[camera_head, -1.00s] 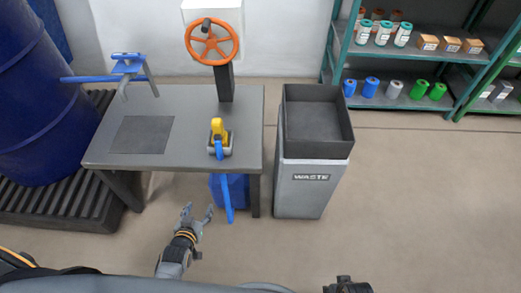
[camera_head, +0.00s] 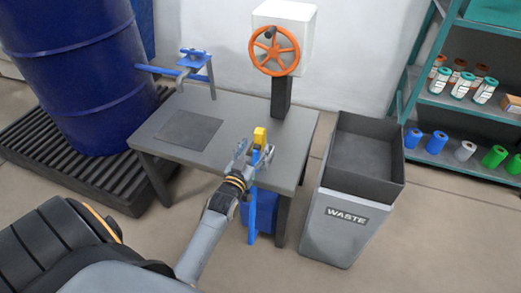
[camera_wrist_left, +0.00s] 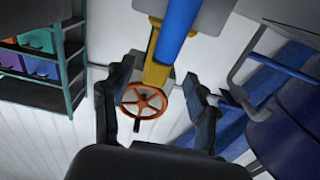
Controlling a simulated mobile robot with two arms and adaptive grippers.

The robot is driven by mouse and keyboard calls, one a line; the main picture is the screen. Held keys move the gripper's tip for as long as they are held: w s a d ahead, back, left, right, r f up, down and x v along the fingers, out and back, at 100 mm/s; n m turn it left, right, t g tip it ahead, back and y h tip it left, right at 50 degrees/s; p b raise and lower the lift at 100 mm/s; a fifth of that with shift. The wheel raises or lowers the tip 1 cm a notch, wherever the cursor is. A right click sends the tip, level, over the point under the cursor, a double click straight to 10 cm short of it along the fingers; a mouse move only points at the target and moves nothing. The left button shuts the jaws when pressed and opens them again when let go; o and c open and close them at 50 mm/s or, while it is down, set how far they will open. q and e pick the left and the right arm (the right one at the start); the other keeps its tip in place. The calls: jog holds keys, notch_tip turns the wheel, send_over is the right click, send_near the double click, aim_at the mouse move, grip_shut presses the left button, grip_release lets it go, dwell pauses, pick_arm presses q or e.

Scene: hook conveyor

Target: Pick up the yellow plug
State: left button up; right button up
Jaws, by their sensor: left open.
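The yellow plug (camera_head: 259,137) stands near the right front part of the grey table (camera_head: 225,110), with a blue part (camera_head: 256,157) on its near side. My left gripper (camera_head: 254,150) is open at the front of the plug, and its fingers partly hide the plug's base. In the left wrist view the gripper's two fingers (camera_wrist_left: 160,100) are spread apart. The yellow piece (camera_wrist_left: 157,73) and blue bar (camera_wrist_left: 178,25) show between and above them. I cannot tell whether the fingers touch the plug. My right gripper is not in view.
An orange handwheel (camera_head: 274,50) stands on a post at the table's back. A blue tap (camera_head: 195,60) and a large blue barrel (camera_head: 80,75) are at the left. A grey waste bin (camera_head: 335,225) stands right of the table. Shelves (camera_head: 470,110) with bottles are farther right.

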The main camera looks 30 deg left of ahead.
aim_at(258, 141)
pick_arm(q)
jog(key=shift+b+x, duration=0.7)
jog(key=shift+x, duration=2.05)
jog(key=shift+d, duration=0.1)
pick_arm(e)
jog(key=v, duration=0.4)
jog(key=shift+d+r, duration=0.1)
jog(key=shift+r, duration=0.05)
pick_arm(q)
jog(key=shift+c, duration=0.2)
grip_shut()
